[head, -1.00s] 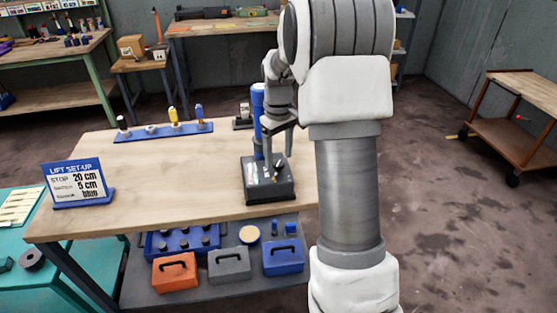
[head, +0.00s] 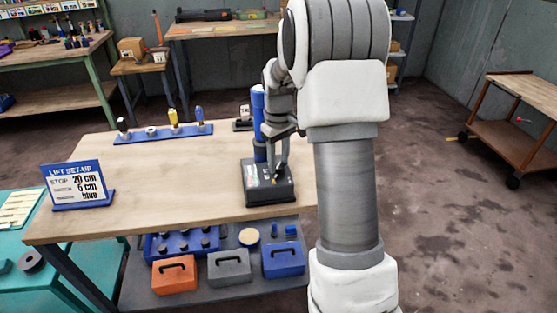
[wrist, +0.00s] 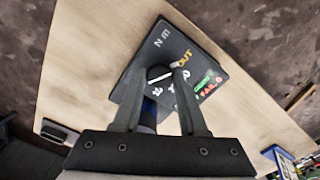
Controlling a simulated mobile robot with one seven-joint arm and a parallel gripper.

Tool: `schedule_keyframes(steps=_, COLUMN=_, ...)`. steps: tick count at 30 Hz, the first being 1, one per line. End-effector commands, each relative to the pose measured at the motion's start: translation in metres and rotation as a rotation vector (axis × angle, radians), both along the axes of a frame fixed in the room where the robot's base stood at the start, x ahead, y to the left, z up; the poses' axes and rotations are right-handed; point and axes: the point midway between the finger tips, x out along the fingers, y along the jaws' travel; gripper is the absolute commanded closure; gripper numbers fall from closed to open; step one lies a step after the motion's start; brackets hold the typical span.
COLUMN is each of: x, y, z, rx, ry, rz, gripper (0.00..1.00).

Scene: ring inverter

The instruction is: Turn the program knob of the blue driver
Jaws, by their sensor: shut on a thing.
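The blue driver (head: 258,122) stands upright at the back of a dark box (head: 256,190) on the wooden table. Part of its blue body also shows between my fingers in the wrist view (wrist: 149,113). A round black knob with a pale line (wrist: 160,73) sits on the box's top face, beside printed marks including "N·m" and "OUT". My gripper (wrist: 162,72) is shut on this knob, one finger on each side. In the head view my gripper (head: 279,163) reaches down to the box top, and the knob is mostly hidden there.
A sign (head: 78,184) stands at the table's left. A blue rack (head: 160,135) with several small parts lies at the back. A small dark item (head: 243,124) stands behind the driver. Toolboxes (head: 174,275) sit on the shelf below. The middle of the table is clear.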

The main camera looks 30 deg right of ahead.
Motion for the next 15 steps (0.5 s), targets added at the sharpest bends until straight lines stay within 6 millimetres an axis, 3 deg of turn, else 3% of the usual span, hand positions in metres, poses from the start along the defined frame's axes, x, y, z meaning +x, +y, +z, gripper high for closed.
schedule_keyframes(steps=8, x=0.0003, y=0.0003, z=0.0011, rx=-0.001, ry=-0.001, rz=-0.047, gripper=1.00)
schedule_keyframes(steps=15, x=0.0006, y=0.0000, z=0.0020, rx=-0.002, ry=-0.002, rz=-0.194, gripper=1.00)
